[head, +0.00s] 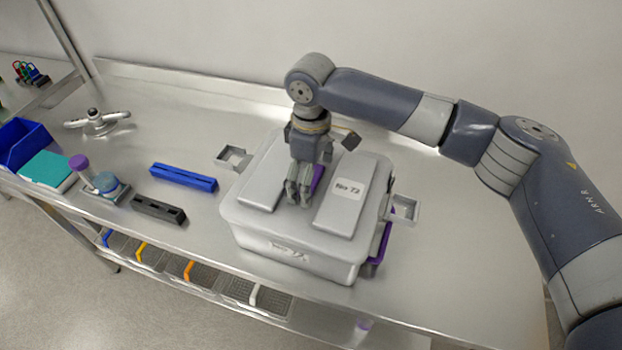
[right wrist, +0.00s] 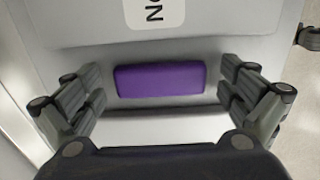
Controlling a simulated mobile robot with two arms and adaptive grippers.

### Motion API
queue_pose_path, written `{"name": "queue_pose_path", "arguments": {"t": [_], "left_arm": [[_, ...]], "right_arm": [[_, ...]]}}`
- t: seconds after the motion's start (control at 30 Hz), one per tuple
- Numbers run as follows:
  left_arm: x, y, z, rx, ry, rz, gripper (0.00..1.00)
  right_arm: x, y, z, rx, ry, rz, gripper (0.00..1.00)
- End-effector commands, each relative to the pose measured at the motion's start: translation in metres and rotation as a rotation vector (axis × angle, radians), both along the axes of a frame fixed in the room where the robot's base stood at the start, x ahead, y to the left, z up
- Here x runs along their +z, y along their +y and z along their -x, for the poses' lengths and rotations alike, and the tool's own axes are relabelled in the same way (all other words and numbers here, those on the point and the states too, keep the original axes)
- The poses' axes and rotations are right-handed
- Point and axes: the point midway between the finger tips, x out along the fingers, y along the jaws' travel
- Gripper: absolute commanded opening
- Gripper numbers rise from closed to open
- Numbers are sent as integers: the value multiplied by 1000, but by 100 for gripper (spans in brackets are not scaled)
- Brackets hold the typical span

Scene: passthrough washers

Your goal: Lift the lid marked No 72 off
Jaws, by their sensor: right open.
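The grey lid marked No 72 (head: 341,203) sits on a grey box (head: 290,258) on the steel bench. A purple handle (head: 318,181) is at the middle of the lid, partly hidden by my right gripper in the head view. My right gripper (head: 299,197) points down over the handle. In the right wrist view the purple handle (right wrist: 160,80) lies between the two open fingers (right wrist: 163,100), with a gap on each side. The label shows cut off at the top of that view. My left gripper is not in view.
Grey side brackets (head: 404,208) stick out from the box, with a purple part (head: 379,243) at its right. Left of it lie a blue bar (head: 183,177) and a dark slotted block (head: 158,209). The bench right of the box is clear.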

Motion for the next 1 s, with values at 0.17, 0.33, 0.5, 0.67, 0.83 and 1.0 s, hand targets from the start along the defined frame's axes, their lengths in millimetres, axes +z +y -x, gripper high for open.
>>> {"name": "queue_pose_path", "arguments": {"t": [0.17,0.33,0.5,0.67,0.83,1.0], "left_arm": [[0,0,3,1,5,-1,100],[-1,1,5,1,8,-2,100],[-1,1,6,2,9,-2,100],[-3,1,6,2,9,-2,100],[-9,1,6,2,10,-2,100],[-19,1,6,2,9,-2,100]], "right_arm": [[0,0,0,0,0,0,62],[-1,0,1,0,2,2,25],[-1,0,1,1,2,2,25],[-1,0,1,1,5,4,25],[10,0,1,1,3,3,25],[32,1,0,0,-1,-1,25]]}}
